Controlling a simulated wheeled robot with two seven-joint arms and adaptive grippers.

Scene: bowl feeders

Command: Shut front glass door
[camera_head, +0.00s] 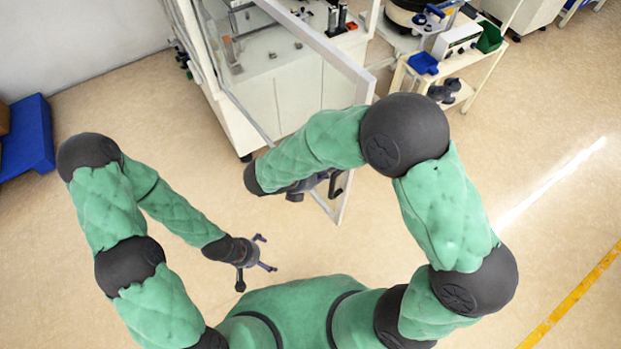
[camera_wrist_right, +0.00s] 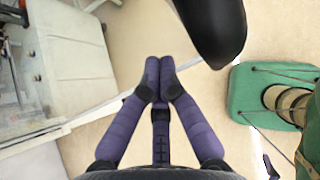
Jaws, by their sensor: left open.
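The front glass door (camera_head: 355,130) stands open in the head view, swung out from the machine cabinet. Its pale frame reaches down to a corner between my arms. My right gripper (camera_head: 322,180) is beside the lower part of this frame, partly hidden by my right forearm. In the right wrist view its purple fingers (camera_wrist_right: 158,80) have their tips together, with nothing visible between them. A dark rounded piece (camera_wrist_right: 213,30), possibly the door handle, shows close by; contact cannot be told. My left gripper (camera_head: 262,255) is open and empty, low and left of the door.
The white cabinet (camera_head: 290,95) stands behind the door. A cart (camera_head: 470,70) with a blue bin (camera_head: 423,63) and a green bin (camera_head: 490,37) is at the back right. A blue container (camera_head: 28,140) is at the far left. The floor between is clear.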

